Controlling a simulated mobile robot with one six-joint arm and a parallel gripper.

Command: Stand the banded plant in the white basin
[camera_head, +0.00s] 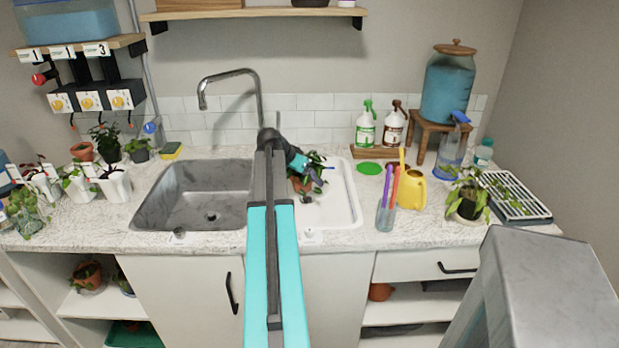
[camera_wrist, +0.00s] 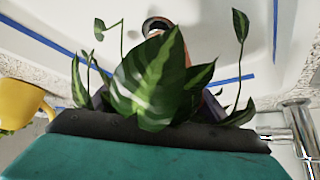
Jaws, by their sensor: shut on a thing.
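The plant (camera_head: 313,182), with green leaves striped paler and a bit of terracotta pot showing, is in my gripper (camera_head: 300,165) over the white basin (camera_head: 345,205). In the wrist view its leaves (camera_wrist: 150,80) rise in front of my dark gripper edge (camera_wrist: 160,130), which hides most of the pot and any band. The white basin fills the background there, with a round drain (camera_wrist: 157,25) and blue lines on its surface. I cannot tell whether the pot touches the basin floor.
A grey basin (camera_head: 205,205) with a curved tap (camera_head: 230,75) lies to the left. To the right are a green disc (camera_head: 369,168), a glass of tools (camera_head: 386,215), a yellow watering can (camera_head: 410,190) and another potted plant (camera_head: 467,200). Spray bottles (camera_head: 366,128) stand behind.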

